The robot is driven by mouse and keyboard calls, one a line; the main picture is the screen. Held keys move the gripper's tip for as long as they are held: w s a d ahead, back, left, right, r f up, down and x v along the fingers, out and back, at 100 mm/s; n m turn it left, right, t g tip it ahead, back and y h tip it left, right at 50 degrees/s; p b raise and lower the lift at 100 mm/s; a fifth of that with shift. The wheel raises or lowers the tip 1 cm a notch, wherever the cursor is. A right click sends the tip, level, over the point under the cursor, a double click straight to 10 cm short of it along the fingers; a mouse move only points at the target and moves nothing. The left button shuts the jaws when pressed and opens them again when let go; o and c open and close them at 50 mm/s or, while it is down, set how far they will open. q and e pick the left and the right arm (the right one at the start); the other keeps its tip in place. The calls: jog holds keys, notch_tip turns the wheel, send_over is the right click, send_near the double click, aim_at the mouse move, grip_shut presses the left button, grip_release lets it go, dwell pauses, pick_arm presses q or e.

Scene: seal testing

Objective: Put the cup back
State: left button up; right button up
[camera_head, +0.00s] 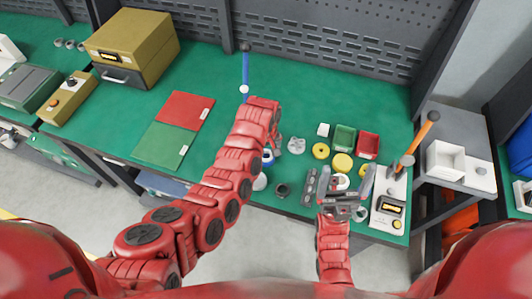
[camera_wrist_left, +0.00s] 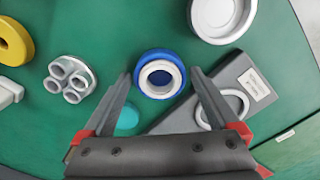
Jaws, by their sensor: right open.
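A round, cup-like blue piece (camera_wrist_left: 160,75) with a white ring inside shows from above in the left wrist view. My left gripper (camera_wrist_left: 160,80) is open, with a fingertip on each side of it and small gaps visible. In the head view the blue piece (camera_head: 268,157) is partly hidden by my left arm, which also hides the left fingertips. A white round cup or dish (camera_wrist_left: 222,15) lies beyond, at the top of the wrist view; I cannot tell which one the task's cup is. My right gripper (camera_head: 346,182) is open over the bench's front right.
A grey labelled block (camera_wrist_left: 240,85) lies close to the left gripper's right finger. A grey multi-hole part (camera_wrist_left: 70,78) and a yellow ring (camera_wrist_left: 12,42) are to the left. Green (camera_head: 344,138) and red (camera_head: 368,145) bins stand behind the right gripper.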

pick_arm(q)
jog(key=shift+r, duration=0.3)
notch_tip(320, 180, up, 4)
jog(key=shift+f+b, duration=0.15)
jog(key=shift+b, duration=0.85)
notch_tip(320, 180, up, 8)
jog(key=p, duration=0.3)
jog(key=shift+s+f, duration=0.1)
